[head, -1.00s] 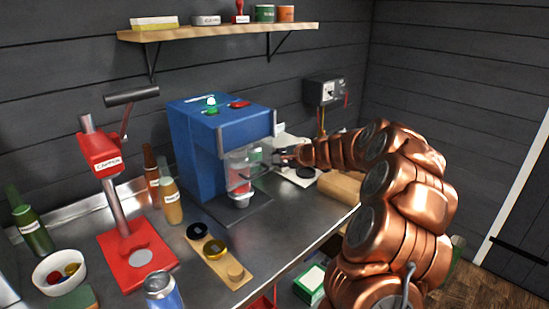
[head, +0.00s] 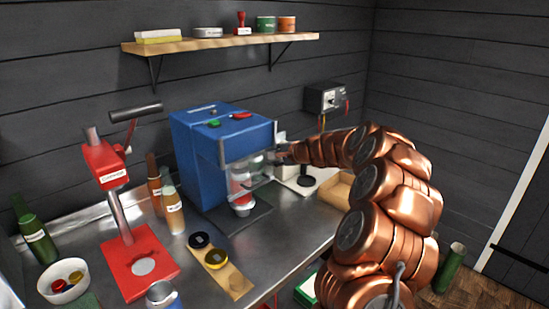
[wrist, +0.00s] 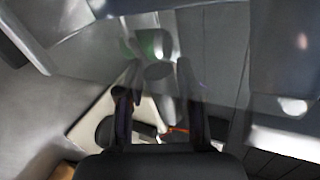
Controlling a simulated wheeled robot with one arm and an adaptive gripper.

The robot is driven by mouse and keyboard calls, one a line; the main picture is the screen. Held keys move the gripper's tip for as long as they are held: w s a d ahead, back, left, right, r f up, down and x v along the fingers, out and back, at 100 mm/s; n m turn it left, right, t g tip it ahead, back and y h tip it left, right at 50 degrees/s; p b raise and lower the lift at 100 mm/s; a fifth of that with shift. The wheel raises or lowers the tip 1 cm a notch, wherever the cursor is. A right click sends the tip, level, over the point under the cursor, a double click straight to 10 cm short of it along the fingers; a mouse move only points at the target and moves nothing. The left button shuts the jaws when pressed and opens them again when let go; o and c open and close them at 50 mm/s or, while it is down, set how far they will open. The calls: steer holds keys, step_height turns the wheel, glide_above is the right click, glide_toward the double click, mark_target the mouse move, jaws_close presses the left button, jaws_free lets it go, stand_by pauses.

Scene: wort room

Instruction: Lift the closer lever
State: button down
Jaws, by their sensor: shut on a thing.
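The closer, a blue machine (head: 195,150), stands on the steel bench with a red and a green button on top. A grey lever frame (head: 222,152) shows at its front, above a clear guard (head: 240,182) and a red-and-white can (head: 243,205). My copper arm reaches in from the right. My gripper (head: 281,157) is at the front right side of the closer, small and partly hidden there. In the wrist view its two dark fingers (wrist: 160,95) are shut on a part that is blurred; it appears to be the lever.
A red capper (head: 108,165) with a black handle stands at left, beside bottles (head: 172,208). A wooden strip (head: 232,280) with lids lies in front of the closer. A wooden block (head: 337,190) is behind my arm. A shelf (head: 220,43) runs above.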

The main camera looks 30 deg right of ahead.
steer(key=shift+r, duration=0.2)
steer(key=c, duration=1.2)
jaws_free()
steer(key=shift+f, duration=0.1)
steer(key=shift+s, duration=0.1)
steer(key=v, duration=1.2)
steer(key=shift+c, duration=0.3)
